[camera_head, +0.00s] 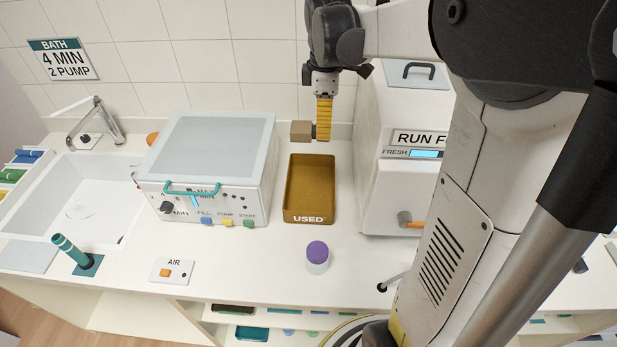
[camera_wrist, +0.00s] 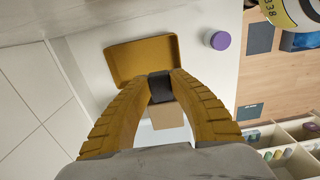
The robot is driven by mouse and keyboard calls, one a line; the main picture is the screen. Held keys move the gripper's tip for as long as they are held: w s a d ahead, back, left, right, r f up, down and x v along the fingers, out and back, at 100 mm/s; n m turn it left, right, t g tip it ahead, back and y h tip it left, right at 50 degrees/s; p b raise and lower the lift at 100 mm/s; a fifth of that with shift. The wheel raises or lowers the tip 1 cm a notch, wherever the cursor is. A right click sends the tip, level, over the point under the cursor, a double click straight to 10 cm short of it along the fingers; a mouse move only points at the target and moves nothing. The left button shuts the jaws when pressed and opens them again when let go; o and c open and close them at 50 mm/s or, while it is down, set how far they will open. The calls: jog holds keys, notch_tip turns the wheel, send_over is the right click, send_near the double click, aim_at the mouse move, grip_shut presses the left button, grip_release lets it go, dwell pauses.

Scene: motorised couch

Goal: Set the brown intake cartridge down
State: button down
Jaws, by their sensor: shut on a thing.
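The brown intake cartridge (camera_head: 301,131) is a small tan-brown block with a dark grip piece. In the wrist view the block (camera_wrist: 167,116) shows between my fingers, below its black grip piece. My gripper (camera_head: 324,133) points down and is shut on that dark piece; its yellow ribbed fingers (camera_wrist: 160,82) fill the wrist view. The cartridge is held in the air, near the back end of the mustard tray marked USED (camera_head: 309,217). The tray also shows in the wrist view (camera_wrist: 119,60) and looks empty. The exact height above it is hard to tell.
A white lidded bath unit (camera_head: 218,150) stands left of the tray, and a white machine with a FRESH display (camera_head: 398,190) stands right. A purple-capped jar (camera_head: 317,254) stands in front of the tray. An AIR switch plate (camera_head: 174,271) lies front left. The tiled wall is close behind.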

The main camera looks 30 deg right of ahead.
aim_at(320, 208)
notch_tip(320, 208, down, 28)
jog(key=b, duration=0.7)
jog(key=shift+r, duration=0.1)
jog(key=c, duration=1.6)
grip_release()
jog(key=shift+f, duration=0.25)
jog(key=o, duration=0.4)
jog(key=shift+r, duration=0.1)
jog(key=shift+c, duration=0.2)
